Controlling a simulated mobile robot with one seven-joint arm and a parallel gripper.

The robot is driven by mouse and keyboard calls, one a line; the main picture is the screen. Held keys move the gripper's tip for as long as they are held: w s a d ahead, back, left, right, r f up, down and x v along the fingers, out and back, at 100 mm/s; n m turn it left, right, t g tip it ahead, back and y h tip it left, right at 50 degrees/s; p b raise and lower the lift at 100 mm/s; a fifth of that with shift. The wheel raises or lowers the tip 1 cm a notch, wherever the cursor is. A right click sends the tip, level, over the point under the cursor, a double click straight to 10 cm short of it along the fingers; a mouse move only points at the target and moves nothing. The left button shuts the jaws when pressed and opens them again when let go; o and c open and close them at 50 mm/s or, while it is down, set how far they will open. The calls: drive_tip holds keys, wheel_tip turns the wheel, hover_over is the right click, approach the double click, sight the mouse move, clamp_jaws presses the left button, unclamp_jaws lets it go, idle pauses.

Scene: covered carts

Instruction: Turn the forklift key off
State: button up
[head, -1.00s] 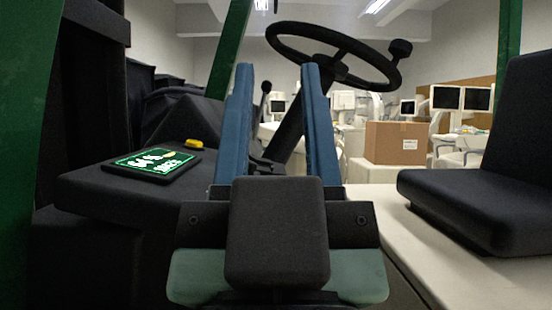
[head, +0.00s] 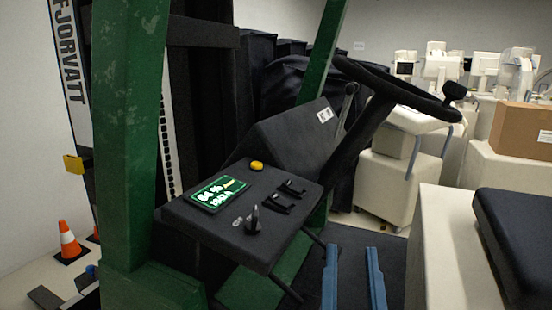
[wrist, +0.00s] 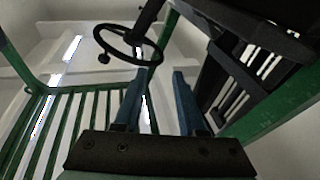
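The forklift key (head: 253,221) is a small black upright piece on the front corner of the dark control panel (head: 222,229) in the head view. Small white marks lie beside it. My gripper (head: 351,250) shows at the bottom of the head view as two blue fingers, apart and with nothing between them. It is below and to the right of the key, clear of it. The wrist view also shows my gripper (wrist: 157,74) with spread fingers, pointing up toward the steering wheel (wrist: 128,46). The key is not visible in the wrist view.
The panel also carries a lit green display (head: 216,194), a yellow button (head: 256,165) and two black levers (head: 285,198). A green post (head: 128,130) stands left of the panel. The black seat (head: 518,235) is at right. An orange cone (head: 69,241) stands on the floor.

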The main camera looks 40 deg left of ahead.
sight(256, 217)
drive_tip(key=s+a+g+y+p, duration=0.3)
drive_tip(key=s+a+g+p, duration=0.25)
drive_tip(key=a+p, duration=0.2)
drive_tip(key=shift+n+t, duration=0.25)
drive_tip(key=shift+n, duration=0.25)
drive_tip(key=b+x, duration=0.1)
drive_tip(key=x, duration=0.2)
drive_tip(key=b+x, duration=0.1)
drive_tip(key=x, duration=0.3)
drive_tip(key=b+x, duration=0.1)
drive_tip(key=x, duration=0.2)
drive_tip(key=shift+s+a, duration=0.15)
drive_tip(key=shift+a, duration=0.35)
drive_tip(key=shift+x, duration=0.85)
clamp_jaws()
